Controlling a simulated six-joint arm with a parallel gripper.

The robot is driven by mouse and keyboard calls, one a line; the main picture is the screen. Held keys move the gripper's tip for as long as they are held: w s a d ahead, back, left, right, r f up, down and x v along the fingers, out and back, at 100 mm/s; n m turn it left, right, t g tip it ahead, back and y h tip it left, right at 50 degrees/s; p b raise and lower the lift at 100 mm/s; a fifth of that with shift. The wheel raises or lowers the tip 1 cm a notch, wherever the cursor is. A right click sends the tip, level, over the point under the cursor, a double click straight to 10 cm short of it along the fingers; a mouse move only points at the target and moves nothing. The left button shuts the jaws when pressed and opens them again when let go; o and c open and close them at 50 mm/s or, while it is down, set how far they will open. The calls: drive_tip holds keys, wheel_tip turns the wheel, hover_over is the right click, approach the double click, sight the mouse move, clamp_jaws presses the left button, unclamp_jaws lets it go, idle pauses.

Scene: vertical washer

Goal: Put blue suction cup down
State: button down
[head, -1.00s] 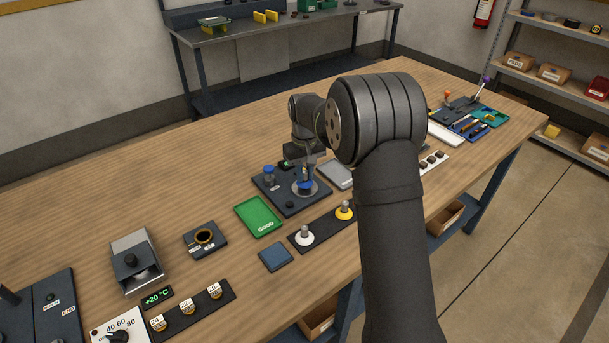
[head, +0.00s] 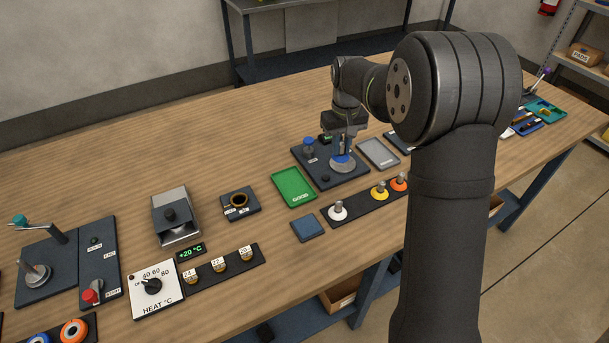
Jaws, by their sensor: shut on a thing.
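My gripper (head: 345,147) points down over the dark plate (head: 312,176) near the middle of the table. It is shut on the blue suction cup (head: 341,158), whose blue part shows just under the fingers. The cup is at a round pale disc (head: 343,167) on that plate; I cannot tell whether it touches the disc. The fingers are small and partly merge with the cup's stem.
A black strip (head: 359,207) in front bears white (head: 338,211), yellow (head: 380,191) and orange (head: 400,182) cups. A blue square (head: 308,228), a green GOOD tray (head: 293,187) and a grey tray (head: 378,153) lie around. A blue-topped knob (head: 308,146) stands on the plate.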

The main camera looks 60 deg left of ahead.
drive_tip(key=s+d+r, duration=0.3)
drive_tip(key=s+d, duration=0.2)
drive_tip(key=s+a+f, duration=0.4)
drive_tip(key=s+a, duration=0.1)
drive_tip(key=s+a+f, duration=0.2)
drive_tip(key=s, duration=0.1)
drive_tip(key=shift+s+a+f, duration=0.1)
drive_tip(key=shift+a+f, duration=0.15)
drive_tip(key=shift+a, duration=0.1)
drive_tip(key=shift+f, duration=2.05)
drive_tip(key=shift+f, duration=0.15)
drive_tip(key=c, duration=1.3)
unclamp_jaws()
